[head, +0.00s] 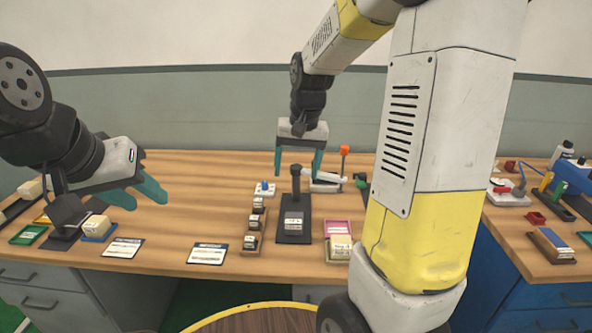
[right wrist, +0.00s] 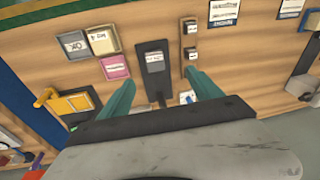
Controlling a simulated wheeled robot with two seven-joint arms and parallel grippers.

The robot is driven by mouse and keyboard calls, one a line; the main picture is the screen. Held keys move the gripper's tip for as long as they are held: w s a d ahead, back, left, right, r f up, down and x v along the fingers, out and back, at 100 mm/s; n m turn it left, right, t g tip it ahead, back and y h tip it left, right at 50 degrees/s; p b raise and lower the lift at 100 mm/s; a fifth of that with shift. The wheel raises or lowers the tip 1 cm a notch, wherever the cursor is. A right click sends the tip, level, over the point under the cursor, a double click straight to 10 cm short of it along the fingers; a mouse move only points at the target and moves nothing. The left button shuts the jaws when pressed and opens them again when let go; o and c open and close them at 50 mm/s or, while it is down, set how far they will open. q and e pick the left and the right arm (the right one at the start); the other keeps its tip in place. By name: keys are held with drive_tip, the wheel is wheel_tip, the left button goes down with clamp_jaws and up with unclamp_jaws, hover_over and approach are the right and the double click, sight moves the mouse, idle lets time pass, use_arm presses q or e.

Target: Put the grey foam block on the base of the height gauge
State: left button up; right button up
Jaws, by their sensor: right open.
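The height gauge has a flat black base (head: 293,238) and a dark upright post (head: 295,183) at the middle of the table. A grey block with a white label (head: 293,222) lies flat on this base, in front of the post; it also shows in the right wrist view (right wrist: 154,62). My right gripper (head: 299,168) is open and empty above the post. In the right wrist view its fingers (right wrist: 163,90) stand apart on both sides of the post. My left gripper (head: 147,200) is open and empty over the left part of the table.
A row of small labelled blocks (head: 255,222) stands left of the gauge. A pink tray (head: 337,226) and a cream block (head: 340,246) stand to its right. White cards (head: 207,254) and a cream block on a blue tray (head: 97,228) lie left. My right arm hides some table.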

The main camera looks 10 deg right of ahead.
drive_tip(key=s+r+n+t, duration=0.1)
drive_tip(key=s+r, duration=0.2)
drive_tip(key=s, duration=0.3)
drive_tip(key=s+a+r+n+t, duration=0.1)
drive_tip(key=s+r+t, duration=0.1)
drive_tip(key=s, duration=0.4)
drive_tip(key=s+r+t+y, duration=0.1)
drive_tip(key=s+r, duration=0.3)
drive_tip(key=s, duration=0.2)
drive_tip(key=shift+s+a+r+n, duration=0.2)
drive_tip(key=shift+a+r+n, duration=0.1)
drive_tip(key=shift+n, duration=0.1)
